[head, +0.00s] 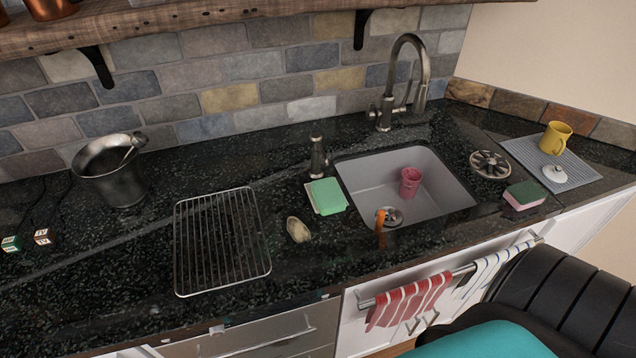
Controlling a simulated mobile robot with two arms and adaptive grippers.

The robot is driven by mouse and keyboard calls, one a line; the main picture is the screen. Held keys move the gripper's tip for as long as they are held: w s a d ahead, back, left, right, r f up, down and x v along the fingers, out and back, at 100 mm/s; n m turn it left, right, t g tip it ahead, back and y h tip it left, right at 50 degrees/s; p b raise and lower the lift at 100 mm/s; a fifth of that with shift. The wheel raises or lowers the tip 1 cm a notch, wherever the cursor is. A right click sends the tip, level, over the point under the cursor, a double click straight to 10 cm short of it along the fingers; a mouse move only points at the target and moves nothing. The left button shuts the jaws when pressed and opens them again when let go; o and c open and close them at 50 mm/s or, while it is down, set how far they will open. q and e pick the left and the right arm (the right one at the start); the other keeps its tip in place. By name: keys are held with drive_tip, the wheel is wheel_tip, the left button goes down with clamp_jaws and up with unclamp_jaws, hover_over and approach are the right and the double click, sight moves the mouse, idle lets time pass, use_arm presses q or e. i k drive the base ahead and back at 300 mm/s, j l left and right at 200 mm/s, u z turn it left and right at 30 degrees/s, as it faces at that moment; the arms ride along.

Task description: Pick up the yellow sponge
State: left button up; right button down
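No sponge shows a plainly yellow top. A green-topped sponge-like pad (327,195) with a pale, perhaps yellowish, edge lies flat on the dark counter, left of the sink and in front of the soap dispenser. A second sponge (523,196), green on top and pink below, lies on the counter right of the sink. Neither gripper is in the head view, and nothing is touching either sponge.
The sink (440,190) holds a pink cup (410,182); an orange item (381,228) stands at its front. A wire rack (219,240), beige oval object (298,230) and metal bucket (112,180) stand left.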

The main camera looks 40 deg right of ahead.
sight(329, 197)
drive_tip(key=z, duration=0.35)
drive_tip(key=l+z, duration=0.15)
drive_tip(key=z, duration=0.6)
drive_tip(key=k+l, duration=0.2)
drive_tip(key=z, duration=0.05)
